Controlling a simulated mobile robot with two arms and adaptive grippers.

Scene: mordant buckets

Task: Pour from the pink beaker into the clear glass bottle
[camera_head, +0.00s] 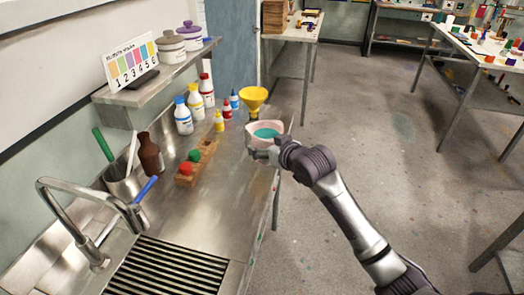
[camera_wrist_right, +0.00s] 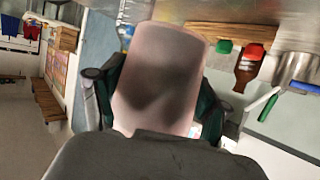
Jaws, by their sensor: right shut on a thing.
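The pink beaker (camera_head: 281,126) is in the head view, above the far right part of the steel counter, with teal liquid inside. My right gripper (camera_head: 262,152) is shut on it. In the right wrist view the pink beaker (camera_wrist_right: 165,60) fills the middle, between the gripper's two dark fingers (camera_wrist_right: 155,100). A yellow funnel (camera_head: 254,94) stands just behind the beaker. I cannot make out the clear glass bottle; the beaker hides what is below the funnel. My left gripper is not in view.
Several small bottles, including a white one with a blue cap (camera_head: 183,118), stand left of the beaker. The sink tap (camera_head: 80,225) is front left.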

